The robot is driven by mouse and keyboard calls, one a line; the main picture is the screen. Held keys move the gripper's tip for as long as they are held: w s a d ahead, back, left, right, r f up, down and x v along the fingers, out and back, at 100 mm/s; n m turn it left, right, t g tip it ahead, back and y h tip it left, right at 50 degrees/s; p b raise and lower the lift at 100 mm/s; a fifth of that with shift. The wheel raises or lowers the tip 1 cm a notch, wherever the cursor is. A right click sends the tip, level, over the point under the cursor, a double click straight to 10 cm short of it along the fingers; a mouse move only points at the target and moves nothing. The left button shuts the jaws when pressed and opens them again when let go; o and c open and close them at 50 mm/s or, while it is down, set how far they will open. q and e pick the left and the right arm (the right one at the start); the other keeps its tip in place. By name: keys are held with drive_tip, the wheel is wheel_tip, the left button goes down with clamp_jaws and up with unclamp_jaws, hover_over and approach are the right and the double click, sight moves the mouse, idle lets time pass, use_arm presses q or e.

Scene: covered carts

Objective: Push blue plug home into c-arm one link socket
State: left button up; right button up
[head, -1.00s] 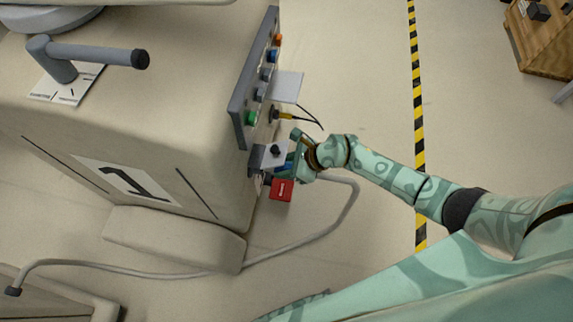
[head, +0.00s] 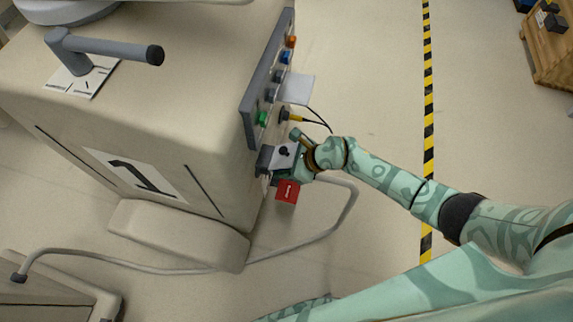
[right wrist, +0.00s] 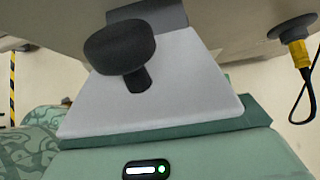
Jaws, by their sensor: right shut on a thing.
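The cart marked 1 (head: 60,130) fills the left of the head view, with a grey socket panel (head: 254,90) on its right side. A dark socket block (head: 265,160) sits low on that side, under a pale plate with a black knob (head: 284,151). The plate (right wrist: 185,90) and knob (right wrist: 120,47) fill the right wrist view. My right gripper (head: 289,170) is shut beneath the plate, close against the socket block. The blue plug is hidden there by the plate and gripper; how deep it sits cannot be seen. My left gripper is not in view.
A red tag (head: 287,191) hangs just below the gripper. A grey cable (head: 330,225) loops across the floor. A yellow-tipped plug (head: 292,118) with a black lead sits above the plate. Open floor lies right, toward the striped tape (head: 429,130).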

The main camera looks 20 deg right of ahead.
drive_tip(key=shift+w+a+r, duration=0.1)
drive_tip(key=shift+w+a, duration=0.25)
drive_tip(key=shift+a, duration=0.1)
drive_tip(key=o, duration=1.1)
drive_tip(key=shift+o, duration=0.4)
drive_tip(key=shift+a, duration=0.15)
use_arm(q)
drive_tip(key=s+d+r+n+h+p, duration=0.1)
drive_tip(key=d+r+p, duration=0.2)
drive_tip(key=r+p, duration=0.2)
drive_tip(key=p, duration=0.2)
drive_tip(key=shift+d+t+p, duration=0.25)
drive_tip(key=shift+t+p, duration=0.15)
use_arm(e)
drive_tip(key=v, duration=1.6)
drive_tip(key=shift+s, duration=0.1)
